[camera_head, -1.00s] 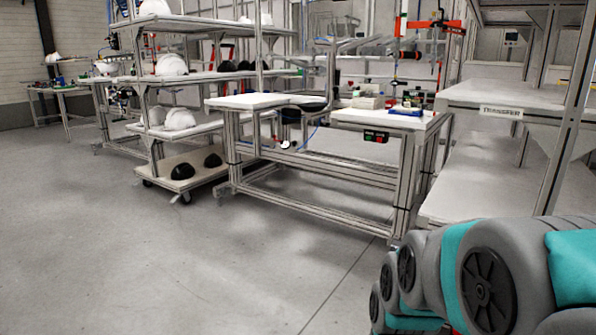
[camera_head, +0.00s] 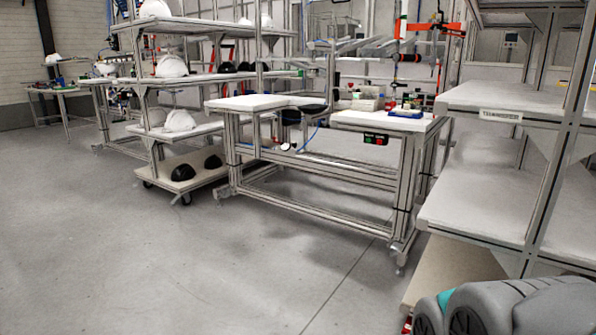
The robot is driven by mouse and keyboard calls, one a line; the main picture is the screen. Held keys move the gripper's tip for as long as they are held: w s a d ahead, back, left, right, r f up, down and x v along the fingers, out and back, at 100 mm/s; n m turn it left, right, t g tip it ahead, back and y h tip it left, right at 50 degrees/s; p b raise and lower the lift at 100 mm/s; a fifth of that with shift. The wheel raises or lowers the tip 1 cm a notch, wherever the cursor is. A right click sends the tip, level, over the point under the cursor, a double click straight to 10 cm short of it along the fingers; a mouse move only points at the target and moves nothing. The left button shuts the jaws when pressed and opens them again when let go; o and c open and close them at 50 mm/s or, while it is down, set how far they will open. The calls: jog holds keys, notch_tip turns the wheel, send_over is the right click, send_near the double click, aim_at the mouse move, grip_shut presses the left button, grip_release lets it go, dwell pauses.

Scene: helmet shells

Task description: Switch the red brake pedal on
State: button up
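A small red part (camera_head: 407,325) shows at the bottom edge, at the low front corner of the right-hand shelf rack. It is partly cut off by the frame, and I cannot tell whether it is the brake pedal or how it is set. No other pedal can be made out. My grey and teal arm is folded at the bottom right and hides part of the rack's base. My gripper is not in view.
The shelf rack (camera_head: 480,205) stands close on the right. A workbench (camera_head: 260,103) with a red-green button box (camera_head: 375,138) stands at the middle. A wheeled cart (camera_head: 195,182) with helmet shells stands left of it. The grey floor (camera_head: 150,260) is clear at front left.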

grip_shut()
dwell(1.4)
